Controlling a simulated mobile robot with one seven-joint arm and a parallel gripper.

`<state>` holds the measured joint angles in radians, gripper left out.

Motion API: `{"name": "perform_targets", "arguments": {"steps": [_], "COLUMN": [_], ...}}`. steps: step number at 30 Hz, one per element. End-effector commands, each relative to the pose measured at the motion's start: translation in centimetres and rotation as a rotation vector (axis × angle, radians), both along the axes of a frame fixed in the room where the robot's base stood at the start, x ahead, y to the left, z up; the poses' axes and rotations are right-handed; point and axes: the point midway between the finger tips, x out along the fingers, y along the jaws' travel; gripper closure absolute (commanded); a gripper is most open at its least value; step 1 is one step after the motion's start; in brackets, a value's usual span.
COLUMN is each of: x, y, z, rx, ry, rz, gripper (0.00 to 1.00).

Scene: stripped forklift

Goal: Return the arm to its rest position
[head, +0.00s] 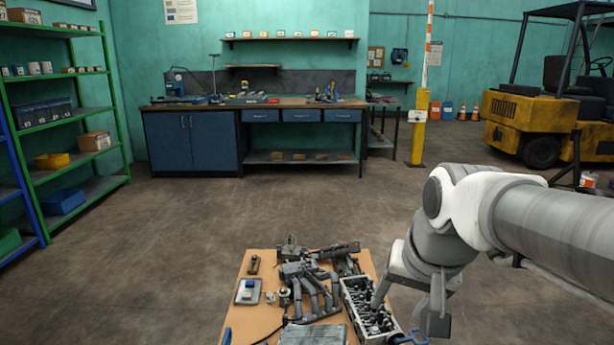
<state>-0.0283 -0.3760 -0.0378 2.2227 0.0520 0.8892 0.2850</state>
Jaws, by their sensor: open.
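My white and grey arm reaches in from the right in the head view. It is bent at the wrist, with the hand pointing down. My gripper (406,308) is open, with its two fingers spread apart and nothing seen between them. It hangs over the right edge of a small wooden-topped table (238,318). The left finger overlaps a long grey metal part with rows of openings (356,296) in the picture; I cannot tell whether they touch.
The table also holds a grey manifold-like part (312,290) and several small parts. A blue-handled thing (412,338) is near the table's right edge. Beyond lie open floor, a workbench (262,104), green shelving (118,150), a yellow post (419,125) and a yellow forklift (515,108).

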Motion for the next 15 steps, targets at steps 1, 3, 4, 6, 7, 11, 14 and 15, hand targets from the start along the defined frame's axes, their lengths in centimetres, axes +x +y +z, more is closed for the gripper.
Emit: {"name": "perform_targets", "arguments": {"steps": [1,3,4,6,7,11,14,15], "x": [-1.3,-3.0,-3.6,-5.2,-5.8,-8.6,-10.2,-9.9], "y": [-0.1,-0.1,-0.2,-0.3,-0.3,-0.5,-0.6,-0.6], "z": [0.1,0.0,-0.1,-0.4,-0.5,-1.4,-1.3,0.5], "rx": [-0.018,-0.045,-0.057,-0.086,-0.098,-0.156,-0.196,-0.192], "ry": [-0.015,-0.031,-0.037,-0.051,-0.058,-0.084,-0.098,-0.095], "rz": [0.03,0.073,0.092,0.135,0.153,0.231,0.282,0.28], "gripper": [0.36,0.36,0.36,0.36,0.36,0.36,0.36,0.36]}}
